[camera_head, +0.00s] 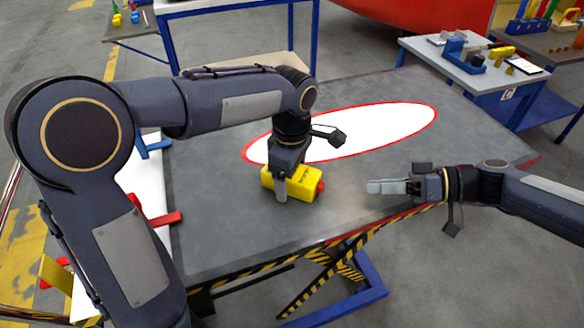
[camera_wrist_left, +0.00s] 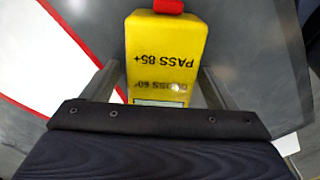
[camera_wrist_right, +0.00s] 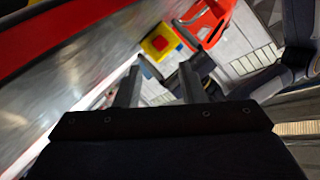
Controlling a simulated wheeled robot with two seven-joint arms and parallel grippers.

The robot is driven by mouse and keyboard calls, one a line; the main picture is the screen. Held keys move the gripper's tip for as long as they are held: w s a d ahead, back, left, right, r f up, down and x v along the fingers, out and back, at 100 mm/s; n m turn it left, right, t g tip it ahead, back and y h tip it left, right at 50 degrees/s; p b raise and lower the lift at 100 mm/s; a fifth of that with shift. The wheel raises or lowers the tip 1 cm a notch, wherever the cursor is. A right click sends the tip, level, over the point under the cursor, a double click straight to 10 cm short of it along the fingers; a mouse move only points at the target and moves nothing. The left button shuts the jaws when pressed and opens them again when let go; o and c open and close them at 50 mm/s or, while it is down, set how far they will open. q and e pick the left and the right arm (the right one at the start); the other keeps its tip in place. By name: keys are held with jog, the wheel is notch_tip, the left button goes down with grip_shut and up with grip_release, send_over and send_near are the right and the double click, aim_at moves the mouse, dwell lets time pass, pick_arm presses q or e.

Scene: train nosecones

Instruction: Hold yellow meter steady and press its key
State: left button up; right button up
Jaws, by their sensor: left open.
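The yellow meter (camera_head: 291,184) lies on the grey table top, with a red key (camera_head: 320,187) on its right end. In the left wrist view the meter (camera_wrist_left: 165,55) shows "PASS 85+" upside down, and its red key (camera_wrist_left: 168,5) is cut by the top edge. My left gripper (camera_head: 281,183) is open, with a finger on each side of the meter and small gaps visible. My right gripper (camera_head: 388,187) is empty, its fingers parted, right of the meter near the table's front right edge. The right wrist view shows the key (camera_wrist_right: 159,43) end-on, beyond the fingers.
A white oval panel with a red rim (camera_head: 400,122) lies behind the meter. A white panel with red and blue supports (camera_head: 152,205) stands left of the table. A side bench (camera_head: 470,72) with tools is at the back right. Bare table separates my right gripper from the meter.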

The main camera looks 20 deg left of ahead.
pick_arm(q)
jog(key=shift+c, duration=0.3)
jog(key=c, duration=1.3)
jog(key=shift+o, duration=0.2)
pick_arm(e)
jog(key=shift+c, duration=0.3)
grip_shut()
pick_arm(q)
jog(key=shift+f, duration=0.1)
